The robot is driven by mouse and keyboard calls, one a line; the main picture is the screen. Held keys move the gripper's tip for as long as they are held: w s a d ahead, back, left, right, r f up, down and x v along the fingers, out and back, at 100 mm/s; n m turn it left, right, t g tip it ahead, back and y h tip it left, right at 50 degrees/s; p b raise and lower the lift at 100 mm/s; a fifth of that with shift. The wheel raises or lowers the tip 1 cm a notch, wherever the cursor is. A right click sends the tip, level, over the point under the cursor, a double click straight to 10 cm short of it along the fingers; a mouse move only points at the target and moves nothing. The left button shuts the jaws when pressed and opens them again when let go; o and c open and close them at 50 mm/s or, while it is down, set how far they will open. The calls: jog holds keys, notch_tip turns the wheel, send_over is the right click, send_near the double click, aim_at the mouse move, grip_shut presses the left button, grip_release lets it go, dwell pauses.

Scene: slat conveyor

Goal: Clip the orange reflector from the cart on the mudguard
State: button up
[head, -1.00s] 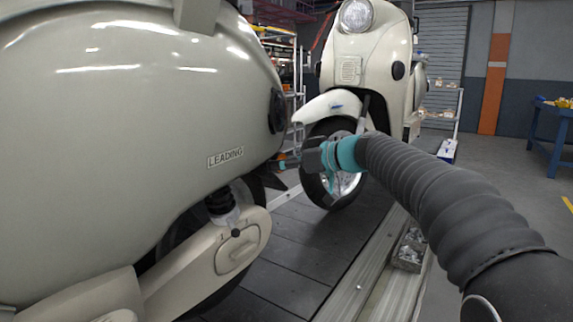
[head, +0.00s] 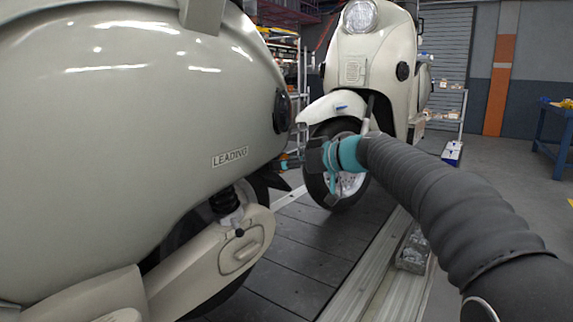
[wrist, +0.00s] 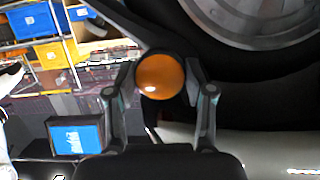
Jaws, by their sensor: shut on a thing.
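The orange reflector (wrist: 161,76) is a round disc between the fingers of my gripper (wrist: 158,88) in the wrist view. My gripper is shut on it. In the head view my gripper (head: 292,162) is at the tail of the near cream scooter (head: 110,150), by the dark mudguard (head: 272,181). The mudguard is mostly hidden behind the body, and I cannot tell whether the reflector touches it. In the wrist view a dark surface lies right behind the reflector, and a wheel (wrist: 270,15) shows at the upper right.
A second cream scooter (head: 385,60) stands behind on the slat conveyor (head: 300,245). A metal tray of small parts (head: 413,250) lies at the conveyor's right edge. A blue table (head: 553,135) is far right. A rack with blue and yellow bins (wrist: 40,20) shows in the wrist view.

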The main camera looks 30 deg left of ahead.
jog(key=o, duration=1)
